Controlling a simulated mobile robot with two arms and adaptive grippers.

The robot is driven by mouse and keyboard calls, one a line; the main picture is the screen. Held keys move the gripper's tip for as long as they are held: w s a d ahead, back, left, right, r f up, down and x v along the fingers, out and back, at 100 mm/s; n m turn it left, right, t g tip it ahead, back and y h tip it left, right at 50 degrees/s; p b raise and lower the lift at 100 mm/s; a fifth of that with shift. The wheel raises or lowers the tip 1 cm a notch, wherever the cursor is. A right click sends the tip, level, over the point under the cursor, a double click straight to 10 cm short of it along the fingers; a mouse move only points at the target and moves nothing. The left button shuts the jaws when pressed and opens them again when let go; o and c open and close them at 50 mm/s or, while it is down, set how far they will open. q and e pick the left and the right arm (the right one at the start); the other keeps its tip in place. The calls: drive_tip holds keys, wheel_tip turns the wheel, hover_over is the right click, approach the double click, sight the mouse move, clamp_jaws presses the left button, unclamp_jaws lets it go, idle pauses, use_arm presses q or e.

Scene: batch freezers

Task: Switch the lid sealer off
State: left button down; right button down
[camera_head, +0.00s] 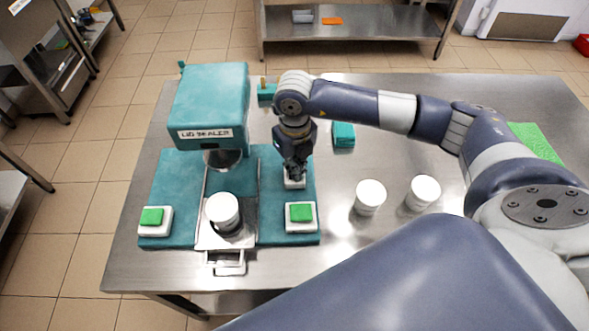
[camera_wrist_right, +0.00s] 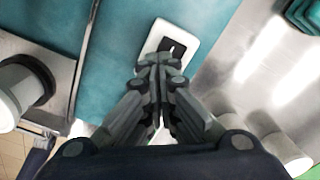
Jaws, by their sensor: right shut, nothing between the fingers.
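The teal lid sealer (camera_head: 209,105) stands on the steel table with its label facing me. A small white plate with a black switch (camera_wrist_right: 172,46) sits on its teal base; in the head view its white edge (camera_head: 296,183) shows under my right gripper (camera_head: 295,172). My right gripper (camera_wrist_right: 160,68) is shut and empty, its fingertips at the near edge of the switch plate. I cannot tell whether they touch it, or which way the switch is set. Green buttons on white boxes stand at the base's front left (camera_head: 152,217) and front right (camera_head: 301,213). My left gripper is out of view.
A white tub (camera_head: 222,209) stands in the sealer's middle slide. Two white tubs (camera_head: 370,196) (camera_head: 424,190) stand on the table to the right. A teal block (camera_head: 343,134) and a green cloth (camera_head: 536,143) lie farther back.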

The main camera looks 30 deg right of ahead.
drive_tip(key=shift+r+p, duration=0.35)
drive_tip(key=shift+r, duration=0.2)
drive_tip(key=shift+r+p, duration=1.65)
drive_tip(key=shift+r, duration=1.2)
